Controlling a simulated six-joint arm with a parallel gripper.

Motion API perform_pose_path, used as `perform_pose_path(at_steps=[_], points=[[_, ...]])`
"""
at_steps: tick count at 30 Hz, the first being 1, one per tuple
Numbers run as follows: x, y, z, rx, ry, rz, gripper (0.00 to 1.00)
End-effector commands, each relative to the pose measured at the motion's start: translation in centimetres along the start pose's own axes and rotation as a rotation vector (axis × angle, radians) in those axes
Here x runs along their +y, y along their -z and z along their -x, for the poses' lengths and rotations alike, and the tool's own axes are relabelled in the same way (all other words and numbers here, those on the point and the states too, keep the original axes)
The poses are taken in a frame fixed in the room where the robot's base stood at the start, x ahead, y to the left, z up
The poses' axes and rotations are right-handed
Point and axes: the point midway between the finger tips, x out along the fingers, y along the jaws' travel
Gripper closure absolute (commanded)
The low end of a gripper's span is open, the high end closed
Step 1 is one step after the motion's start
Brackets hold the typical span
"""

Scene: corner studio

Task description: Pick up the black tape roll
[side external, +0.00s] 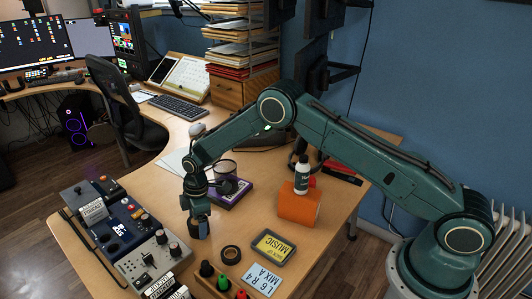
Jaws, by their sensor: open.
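The black tape roll (231,255) lies flat on the wooden table (320,225), near its front, with its round hole facing up. My gripper (200,232) points down over the table, behind and to the left of the tape roll. It is apart from the roll. Its jaws are open, and I see nothing between them. The fingers are small and dark in this view, so their exact height above the table is hard to tell.
Mixer-like devices (125,230) stand left of my gripper.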

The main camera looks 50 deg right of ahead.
Motion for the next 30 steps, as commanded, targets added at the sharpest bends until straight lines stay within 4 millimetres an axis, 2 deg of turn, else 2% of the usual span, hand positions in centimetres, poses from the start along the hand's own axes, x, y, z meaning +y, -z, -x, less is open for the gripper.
perform_pose_path(at_steps=[3,18,26,30], points=[[-0.02,-0.01,-0.58,-0.001,0.0,0.001,0.19],[0.0,-0.03,-0.58,-0.001,0.0,0.0,0.19],[0.0,-0.04,-0.57,-0.001,0.0,0.0,0.69],[0.01,-0.02,-0.54,0.0,0.0,0.0,0.69]])
